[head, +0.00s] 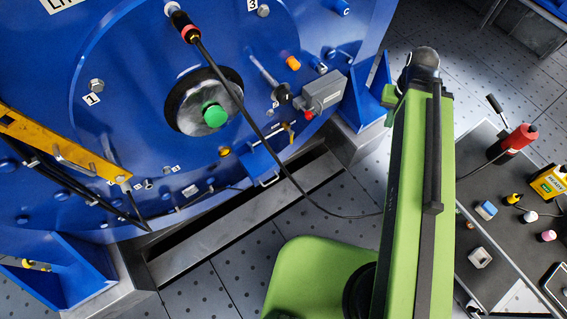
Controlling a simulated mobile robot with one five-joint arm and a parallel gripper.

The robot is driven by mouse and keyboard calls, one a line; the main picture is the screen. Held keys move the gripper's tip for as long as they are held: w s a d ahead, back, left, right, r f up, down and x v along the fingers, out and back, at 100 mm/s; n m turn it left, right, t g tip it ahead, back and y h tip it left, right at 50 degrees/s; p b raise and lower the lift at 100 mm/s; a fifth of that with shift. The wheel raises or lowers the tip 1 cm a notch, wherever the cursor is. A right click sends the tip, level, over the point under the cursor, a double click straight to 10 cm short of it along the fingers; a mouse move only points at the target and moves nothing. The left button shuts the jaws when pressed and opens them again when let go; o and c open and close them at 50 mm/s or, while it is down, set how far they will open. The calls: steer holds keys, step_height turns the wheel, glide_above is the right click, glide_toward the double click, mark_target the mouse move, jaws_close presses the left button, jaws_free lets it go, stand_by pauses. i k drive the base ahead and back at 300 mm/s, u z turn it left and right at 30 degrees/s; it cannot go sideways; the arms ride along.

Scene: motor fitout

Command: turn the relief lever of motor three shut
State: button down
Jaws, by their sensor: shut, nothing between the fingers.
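The big blue round motor housing (130,60) fills the left and middle of the head view, tilted in the picture. Low on its right side is a small yellow-tipped fitting (291,127) that looks like a small lever. Above it a grey-handled part (263,71) sticks out near a black knob (283,92). I cannot tell for sure which is the relief lever, or how it is set. My green arm rises on the right, in front of the floor. My gripper does not show.
A green button (214,115) sits in the middle of the housing. A black cable runs from a red-and-black plug (190,31) down behind my arm. A grey box (323,91) and a yellow bar (62,150) stick out. A dark cart (485,215) with loose items stands right.

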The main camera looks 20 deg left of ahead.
mark_target(292, 132)
steer(key=z, duration=0.3)
steer(key=k, duration=0.35)
steer(key=u, duration=2.5)
steer(key=k, duration=1.05)
steer(key=z, duration=1.15)
steer(key=i, duration=1)
steer(key=u, duration=0.15)
